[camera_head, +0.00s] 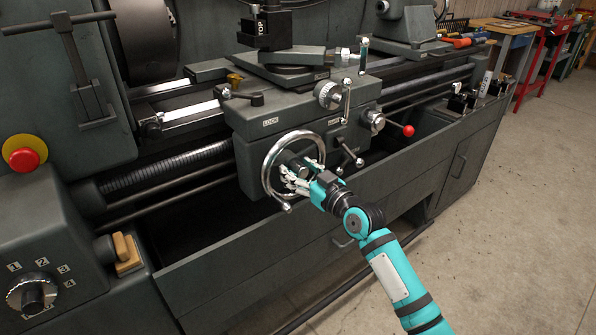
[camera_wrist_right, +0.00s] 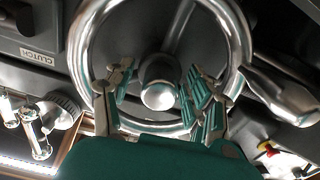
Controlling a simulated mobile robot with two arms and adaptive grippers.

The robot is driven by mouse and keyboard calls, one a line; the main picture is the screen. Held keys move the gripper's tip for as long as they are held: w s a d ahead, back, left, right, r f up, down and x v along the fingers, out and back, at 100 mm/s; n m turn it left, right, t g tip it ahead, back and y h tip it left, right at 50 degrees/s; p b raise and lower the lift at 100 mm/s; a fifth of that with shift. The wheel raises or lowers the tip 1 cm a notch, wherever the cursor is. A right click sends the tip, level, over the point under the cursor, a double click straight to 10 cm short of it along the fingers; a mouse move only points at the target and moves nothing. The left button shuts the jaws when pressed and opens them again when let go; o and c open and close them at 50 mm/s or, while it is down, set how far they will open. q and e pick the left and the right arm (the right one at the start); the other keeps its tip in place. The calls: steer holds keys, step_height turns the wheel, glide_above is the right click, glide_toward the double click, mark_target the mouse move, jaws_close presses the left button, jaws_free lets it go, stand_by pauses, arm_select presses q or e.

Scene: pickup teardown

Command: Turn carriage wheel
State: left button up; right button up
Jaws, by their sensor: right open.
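The carriage wheel (camera_head: 266,172) is a shiny metal ring on the front of the lathe carriage (camera_head: 262,122), with a small crank handle (camera_head: 286,207) at its lower edge. My right gripper (camera_head: 294,178) is at the wheel's lower right face, its fingers pointing toward the hub. In the right wrist view the wheel rim (camera_wrist_right: 78,45) fills the upper part, and its handle (camera_wrist_right: 285,97) sticks out at right. The open fingers (camera_wrist_right: 158,92) stand on either side of the round hub (camera_wrist_right: 159,95), with the rim around them. Contact with the rim cannot be told. My left gripper is not in view.
A red-knobbed lever (camera_head: 408,130) sticks out to the right of the wheel, and another small lever (camera_head: 350,157) is closer. A metal chip tray (camera_head: 215,258) runs below. Open concrete floor (camera_head: 500,220) lies to the right.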

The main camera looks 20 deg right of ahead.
steer(key=shift+w+a, duration=0.1)
steer(key=shift+w, duration=0.1)
jaws_close()
steer(key=shift+n, duration=0.8)
jaws_free()
steer(key=shift+s, duration=0.15)
steer(key=v, duration=1.1)
steer(key=shift+s+d, duration=0.3)
steer(key=shift+s, duration=0.05)
